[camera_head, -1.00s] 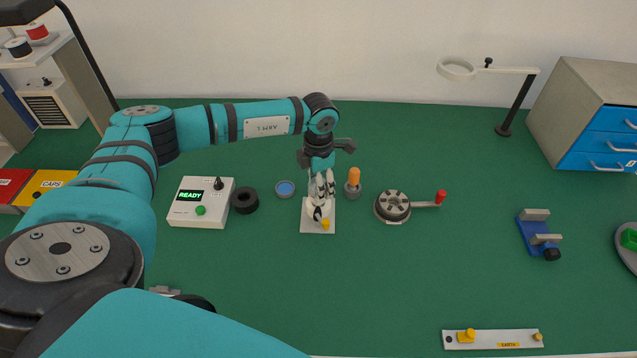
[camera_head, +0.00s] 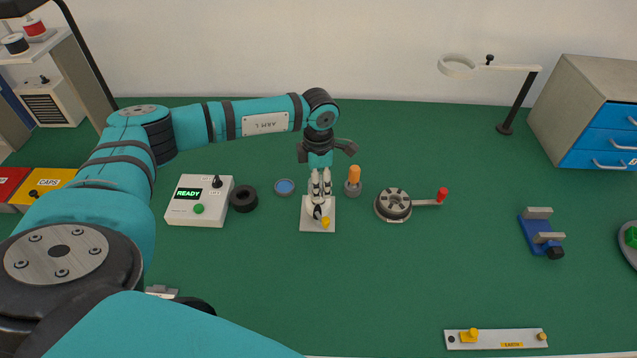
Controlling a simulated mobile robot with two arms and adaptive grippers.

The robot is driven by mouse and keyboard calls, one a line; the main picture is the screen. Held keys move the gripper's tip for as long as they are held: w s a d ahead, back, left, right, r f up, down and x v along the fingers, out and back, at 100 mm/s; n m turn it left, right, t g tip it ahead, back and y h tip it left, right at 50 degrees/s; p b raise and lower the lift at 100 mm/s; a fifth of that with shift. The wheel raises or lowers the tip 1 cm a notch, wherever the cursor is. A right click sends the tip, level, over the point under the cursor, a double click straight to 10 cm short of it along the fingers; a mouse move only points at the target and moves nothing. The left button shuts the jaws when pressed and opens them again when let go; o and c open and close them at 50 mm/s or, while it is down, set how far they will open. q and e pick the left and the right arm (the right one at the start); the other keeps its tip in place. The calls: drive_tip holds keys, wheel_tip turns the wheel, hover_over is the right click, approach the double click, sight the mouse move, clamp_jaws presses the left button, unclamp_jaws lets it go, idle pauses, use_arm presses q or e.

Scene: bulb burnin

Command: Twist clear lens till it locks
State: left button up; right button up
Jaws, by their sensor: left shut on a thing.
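My left gripper (camera_head: 319,203) points straight down over a small white square base (camera_head: 310,228) in the middle of the table. Its pale fingers are closed around a small part on top of that base. This is where the clear lens sits; the fingers hide most of it, and its outline is too small to make out. A yellow piece (camera_head: 326,222) shows on the base just in front of the fingers. Whether the lens is seated or locked cannot be seen. My right gripper is not in view.
A blue disc in a dark ring (camera_head: 285,187) and a black ring (camera_head: 244,199) lie to the left, by a READY box (camera_head: 199,201). An orange-topped part (camera_head: 353,181) and a red-handled crank wheel (camera_head: 393,205) stand close on the right. The front middle is clear.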

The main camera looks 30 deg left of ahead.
use_arm(q)
drive_tip(key=shift+f+m+b, duration=0.15)
drive_tip(key=shift+m+b, duration=0.4)
drive_tip(key=shift+m, duration=0.45)
drive_tip(key=o, duration=1.2)
drive_tip(key=shift+c, duration=0.2)
wheel_tip(320, 180, up, 12)
